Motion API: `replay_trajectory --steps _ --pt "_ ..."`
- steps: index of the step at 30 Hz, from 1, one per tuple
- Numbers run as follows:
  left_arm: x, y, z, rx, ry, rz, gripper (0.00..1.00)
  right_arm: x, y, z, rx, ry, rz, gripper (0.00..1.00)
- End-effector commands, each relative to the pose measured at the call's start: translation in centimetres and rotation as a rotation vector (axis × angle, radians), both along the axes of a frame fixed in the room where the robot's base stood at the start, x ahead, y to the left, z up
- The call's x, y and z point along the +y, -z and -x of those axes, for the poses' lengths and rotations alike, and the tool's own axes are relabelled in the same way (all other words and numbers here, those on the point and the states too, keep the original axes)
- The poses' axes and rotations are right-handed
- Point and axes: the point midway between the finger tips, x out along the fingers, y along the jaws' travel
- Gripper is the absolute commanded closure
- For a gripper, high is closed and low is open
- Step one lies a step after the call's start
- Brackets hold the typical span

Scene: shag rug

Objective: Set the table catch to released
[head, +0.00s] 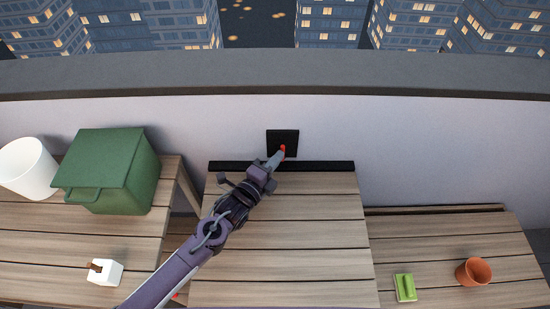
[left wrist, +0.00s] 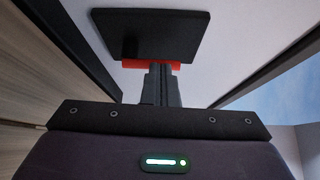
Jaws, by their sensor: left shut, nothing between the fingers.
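The table catch shows as a black square plate (head: 274,137) on the pale wall, with a small red part (head: 283,148) at its lower edge. In the left wrist view the plate (left wrist: 150,34) is tilted in the picture, with a red bar (left wrist: 138,64) below it. My left gripper (head: 280,154) is shut and empty, with its fingertips at the red part. In the left wrist view the fingertips (left wrist: 160,70) overlap the red bar; I cannot tell whether they touch it. The slatted wooden table (head: 285,240) lies below the catch. My right gripper is not in view.
A black strip (head: 325,166) runs along the table's wall edge. At left are a green box (head: 110,170), a white pot (head: 28,168) and a white block (head: 105,272). At right are a green object (head: 405,288) and a terracotta pot (head: 473,271).

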Motion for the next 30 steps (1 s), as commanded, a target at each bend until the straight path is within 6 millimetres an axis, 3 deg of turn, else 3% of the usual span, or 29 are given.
replay_trajectory --steps 14,30 --pt "-0.5 -0.5 0.0 0.000 0.000 -0.112 1.00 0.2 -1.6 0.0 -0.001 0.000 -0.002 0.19" --pt "-2.5 -1.0 -0.1 -0.002 0.001 -0.570 1.00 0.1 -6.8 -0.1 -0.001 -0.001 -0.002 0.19"
